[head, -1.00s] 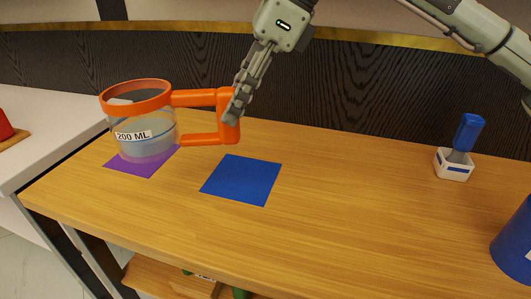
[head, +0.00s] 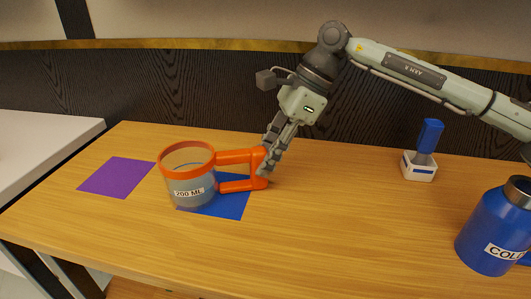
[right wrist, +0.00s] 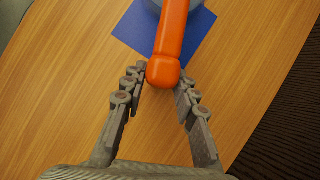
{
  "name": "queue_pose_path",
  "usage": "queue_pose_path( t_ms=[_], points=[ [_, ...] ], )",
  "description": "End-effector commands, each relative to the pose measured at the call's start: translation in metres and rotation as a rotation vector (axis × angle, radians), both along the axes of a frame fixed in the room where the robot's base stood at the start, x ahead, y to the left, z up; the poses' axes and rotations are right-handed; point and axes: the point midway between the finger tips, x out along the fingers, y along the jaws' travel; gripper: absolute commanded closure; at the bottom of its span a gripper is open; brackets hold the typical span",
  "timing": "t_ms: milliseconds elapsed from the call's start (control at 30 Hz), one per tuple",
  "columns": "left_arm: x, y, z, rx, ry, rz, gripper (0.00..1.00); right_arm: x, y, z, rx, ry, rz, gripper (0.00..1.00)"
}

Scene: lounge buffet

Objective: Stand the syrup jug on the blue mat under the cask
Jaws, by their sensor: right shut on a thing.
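The syrup jug (head: 188,180) is clear with an orange rim, a long orange handle and a "200 ML" label. My right gripper (head: 266,166) is shut on the handle's outer end. The jug is upright and overlaps the left part of the blue mat (head: 236,208); I cannot tell whether its base touches down. In the right wrist view the orange handle (right wrist: 171,38) runs between the two fingers, with the blue mat (right wrist: 133,28) beneath. The cask is not in view. My left gripper is not in view.
A purple mat (head: 117,177) lies bare at the left. A blue "COL..." bottle (head: 487,232) stands at the right front. A blue-handled tool in a white holder (head: 420,168) stands at the back right. The wooden counter between is clear.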

Motion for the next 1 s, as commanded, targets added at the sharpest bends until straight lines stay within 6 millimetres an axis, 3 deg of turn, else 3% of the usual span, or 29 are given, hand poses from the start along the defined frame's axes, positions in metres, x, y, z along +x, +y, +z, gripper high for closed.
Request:
queue_pose_path(
  t_ms=[367, 400, 567, 933, 1000],
  points=[
    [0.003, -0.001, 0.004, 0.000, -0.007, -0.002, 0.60, 0.000, 0.001, -0.002, 0.002, -0.002, 0.000, 1.00],
    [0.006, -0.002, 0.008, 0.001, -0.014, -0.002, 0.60, 0.000, 0.000, -0.002, 0.001, -0.001, 0.000, 0.69],
    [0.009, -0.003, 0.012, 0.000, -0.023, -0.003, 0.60, 0.000, 0.000, -0.002, 0.001, -0.001, 0.000, 0.51],
    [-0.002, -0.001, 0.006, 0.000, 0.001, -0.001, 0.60, 0.000, 0.000, 0.002, 0.001, -0.002, -0.001, 0.51],
    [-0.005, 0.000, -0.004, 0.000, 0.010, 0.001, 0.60, 0.002, -0.003, 0.007, 0.002, -0.004, -0.003, 0.51]
  ],
)
